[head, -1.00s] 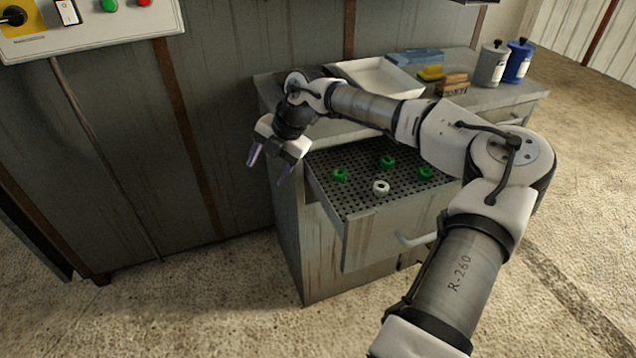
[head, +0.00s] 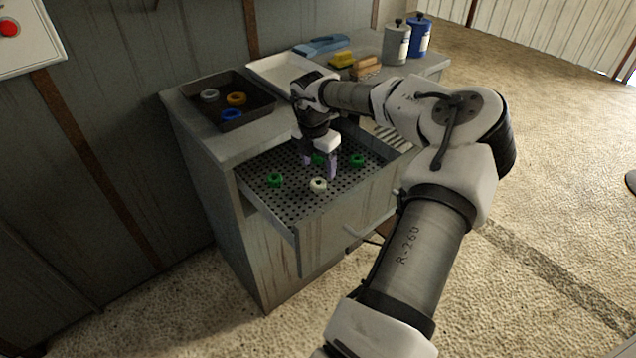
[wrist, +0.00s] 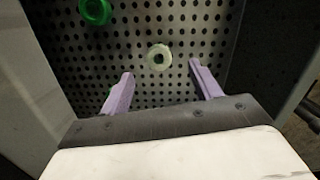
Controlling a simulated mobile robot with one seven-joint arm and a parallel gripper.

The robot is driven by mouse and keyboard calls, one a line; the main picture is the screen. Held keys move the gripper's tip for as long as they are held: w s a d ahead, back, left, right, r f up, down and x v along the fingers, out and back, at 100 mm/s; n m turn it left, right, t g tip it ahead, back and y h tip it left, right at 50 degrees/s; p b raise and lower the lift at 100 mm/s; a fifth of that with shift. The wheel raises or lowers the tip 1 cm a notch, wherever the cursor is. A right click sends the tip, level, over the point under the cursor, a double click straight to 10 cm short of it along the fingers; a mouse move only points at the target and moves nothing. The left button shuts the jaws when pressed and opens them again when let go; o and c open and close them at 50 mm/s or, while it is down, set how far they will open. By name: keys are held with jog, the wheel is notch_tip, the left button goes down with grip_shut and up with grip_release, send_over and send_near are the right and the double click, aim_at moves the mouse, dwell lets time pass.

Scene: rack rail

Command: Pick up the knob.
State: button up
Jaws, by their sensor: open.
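A pale ring-shaped piece (head: 318,185), the likely knob, lies on the perforated bottom of the open drawer (head: 345,222). Green pieces (head: 275,181) of similar form lie around it; another (head: 357,160) is to the right and one is partly behind my fingers. My gripper (head: 320,168) is over the drawer, pointing down, open and empty. In the wrist view the pale piece (wrist: 151,57) shows just beyond and between the purple fingertips (wrist: 161,72), touching neither. A green piece (wrist: 95,11) shows at the upper left there.
Drawer walls surround the pieces.

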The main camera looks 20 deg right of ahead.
aim_at(318, 178)
jog(key=shift+w+d+f+p, duration=0.1)
jog(key=shift+f+p, duration=0.4)
jog(key=shift+f, duration=1.05)
jog(key=shift+w+f+p, duration=0.1)
jog(key=shift+f+p, duration=0.35)
jog(key=shift+f, duration=1.05)
jog(key=c, duration=1.1)
